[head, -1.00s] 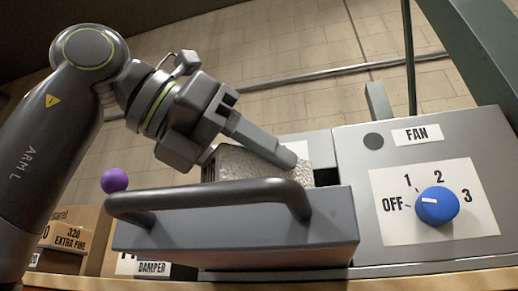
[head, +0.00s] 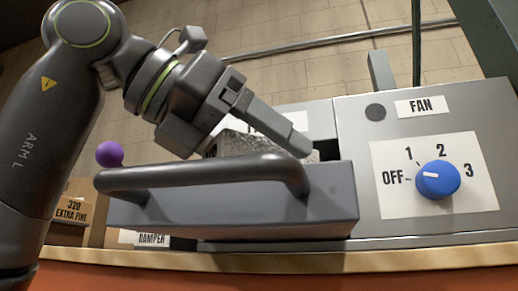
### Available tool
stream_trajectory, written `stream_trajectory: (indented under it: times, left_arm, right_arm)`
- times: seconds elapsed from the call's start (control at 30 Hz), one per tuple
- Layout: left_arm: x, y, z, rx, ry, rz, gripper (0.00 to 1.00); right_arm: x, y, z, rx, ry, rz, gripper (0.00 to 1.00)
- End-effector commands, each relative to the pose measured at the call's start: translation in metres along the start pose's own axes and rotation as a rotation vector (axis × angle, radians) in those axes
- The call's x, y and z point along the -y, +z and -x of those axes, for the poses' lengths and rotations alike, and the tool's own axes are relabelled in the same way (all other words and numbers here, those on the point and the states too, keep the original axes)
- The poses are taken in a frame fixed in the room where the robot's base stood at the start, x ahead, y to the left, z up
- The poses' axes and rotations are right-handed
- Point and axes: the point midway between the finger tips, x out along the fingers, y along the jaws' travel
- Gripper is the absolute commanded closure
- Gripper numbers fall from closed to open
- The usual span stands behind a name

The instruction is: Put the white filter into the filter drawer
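The white filter (head: 232,142) is a pale block with a rough mesh-like face. It sits partly down in the pulled-out filter drawer (head: 250,212), behind the drawer's grey front, so its lower part is hidden. My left gripper (head: 285,135) reaches down from the upper left, with one finger lying along the filter's near upper side. The other finger is hidden, but the gripper appears shut on the filter. The drawer's dark bar handle (head: 200,173) faces me. My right gripper is not in view.
A grey panel with a blue fan knob (head: 437,180) is to the right of the drawer. A purple ball (head: 109,154) shows beyond the handle's left end. Cardboard boxes (head: 72,212) and a damper label (head: 148,239) are at the lower left.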

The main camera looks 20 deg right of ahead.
Motion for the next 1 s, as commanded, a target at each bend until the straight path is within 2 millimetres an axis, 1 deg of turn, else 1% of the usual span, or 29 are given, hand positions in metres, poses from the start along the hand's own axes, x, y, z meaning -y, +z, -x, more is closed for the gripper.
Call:
stream_trajectory:
  times: [0.2, 0.33, 0.37, 0.47, 0.6, 0.8, 0.9, 1.0]
  left_arm:
    - [0.0, 0.0, 0.0, 0.0, 0.0, 0.0, 0.24]
    - [0.0, 0.006, 0.003, 0.0, 0.0, 0.0, 0.24]
    - [0.0, 0.002, 0.006, 0.001, 0.002, 0.0, 0.24]
    - [0.0, 0.0, 0.023, 0.003, 0.004, 0.001, 0.24]
    - [0.0, 0.0, 0.056, 0.004, 0.004, 0.002, 0.24]
    - [0.0, 0.002, 0.096, 0.002, 0.002, 0.002, 0.24]
    - [0.0, 0.003, 0.11, 0.002, 0.001, 0.001, 0.24]
    - [0.0, 0.003, 0.118, 0.001, 0.001, 0.001, 0.24]
  right_arm:
    - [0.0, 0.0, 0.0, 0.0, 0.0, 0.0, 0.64]
    - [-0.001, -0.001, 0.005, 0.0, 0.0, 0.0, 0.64]
    - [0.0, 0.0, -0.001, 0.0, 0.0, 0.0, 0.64]
    - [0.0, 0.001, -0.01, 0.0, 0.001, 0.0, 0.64]
    - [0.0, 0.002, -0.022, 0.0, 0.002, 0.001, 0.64]
    - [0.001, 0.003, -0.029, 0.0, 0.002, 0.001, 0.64]
    - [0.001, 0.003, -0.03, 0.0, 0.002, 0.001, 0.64]
    - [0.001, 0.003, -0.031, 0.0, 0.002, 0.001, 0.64]
